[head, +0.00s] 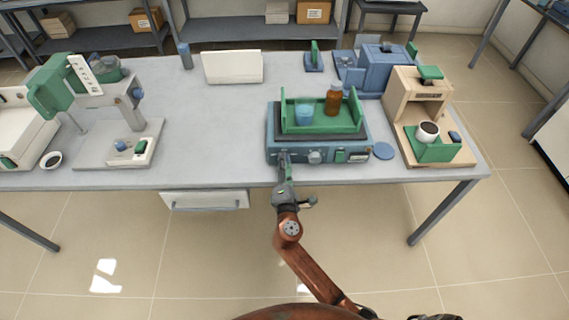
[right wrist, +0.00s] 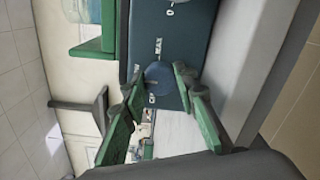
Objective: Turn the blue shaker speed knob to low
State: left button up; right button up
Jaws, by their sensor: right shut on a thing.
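The blue shaker (head: 275,148) stands near the front edge of the table with its control panel facing me. Its blue speed knob (right wrist: 158,74) sits on the dark blue panel, with white markings around it, one reading MAX. The knob's exact setting is too small to tell. My right gripper (head: 284,168) is at the left end of the panel. In the right wrist view my right gripper (right wrist: 160,80) has one green finger on each side of the knob and is shut on it. In the head view the gripper covers most of this knob. My left gripper is out of view.
A green tray (head: 320,128) on the shaker holds a blue beaker (head: 304,113) and a brown bottle (head: 333,100). A grey knob (head: 315,157) is right of my gripper. A wooden-coloured machine (head: 412,95) stands at right. The table's middle left is clear.

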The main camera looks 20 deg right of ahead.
dwell(0.5)
jog(key=o, duration=1.1)
jog(key=shift+o, duration=0.2)
jog(key=v, duration=1.2)
